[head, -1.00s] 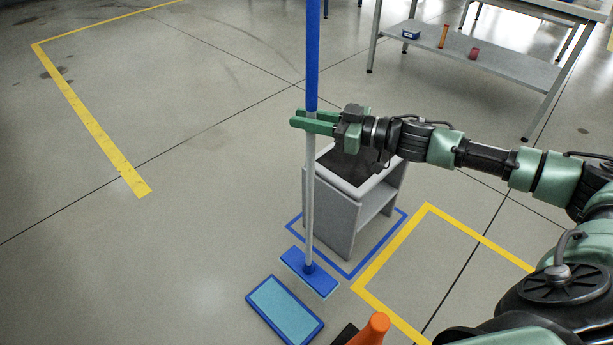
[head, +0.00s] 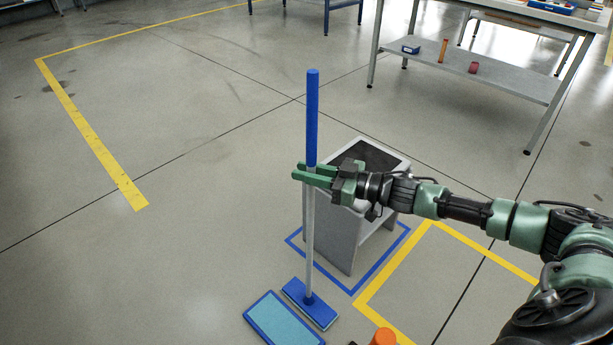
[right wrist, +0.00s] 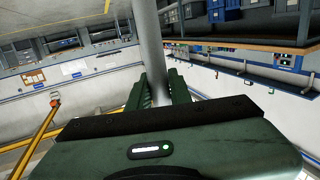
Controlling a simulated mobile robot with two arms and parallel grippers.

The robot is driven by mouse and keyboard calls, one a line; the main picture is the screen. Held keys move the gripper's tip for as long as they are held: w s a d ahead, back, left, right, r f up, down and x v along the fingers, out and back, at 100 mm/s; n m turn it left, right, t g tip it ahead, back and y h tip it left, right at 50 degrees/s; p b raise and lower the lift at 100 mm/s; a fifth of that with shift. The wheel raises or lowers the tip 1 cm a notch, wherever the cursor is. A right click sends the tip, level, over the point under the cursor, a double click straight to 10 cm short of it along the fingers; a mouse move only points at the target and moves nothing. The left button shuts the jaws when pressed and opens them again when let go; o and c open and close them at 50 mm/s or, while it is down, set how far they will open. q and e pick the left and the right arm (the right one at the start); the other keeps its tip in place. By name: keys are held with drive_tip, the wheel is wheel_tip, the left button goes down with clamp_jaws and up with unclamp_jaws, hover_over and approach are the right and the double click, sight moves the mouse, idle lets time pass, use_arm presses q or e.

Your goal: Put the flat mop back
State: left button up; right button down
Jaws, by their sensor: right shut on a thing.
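The flat mop (head: 309,215) stands upright in the head view, with a blue upper grip, a grey pole and a flat blue head (head: 310,303) low at the floor. My right gripper (head: 312,175) is shut on the pole just below the blue grip. In the right wrist view the grey pole (right wrist: 149,50) passes between the fingers (right wrist: 158,92). A blue-rimmed pad with a light blue face (head: 283,322) lies on the floor beside the mop head. I cannot tell whether the mop head touches the floor. My left gripper is not in view.
A grey cabinet with a dark top (head: 365,158) stands behind the mop, inside a blue floor outline (head: 375,270). A yellow floor marking (head: 395,262) is at right. An orange object (head: 383,337) shows at the bottom edge. A table with a lower shelf (head: 480,72) stands at back right. The left floor is clear.

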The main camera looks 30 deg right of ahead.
drive_tip(key=shift+f, duration=0.15)
drive_tip(key=c, duration=1.7)
unclamp_jaws()
drive_tip(key=shift+f, duration=0.3)
drive_tip(key=o, duration=0.4)
drive_tip(key=shift+r, duration=0.15)
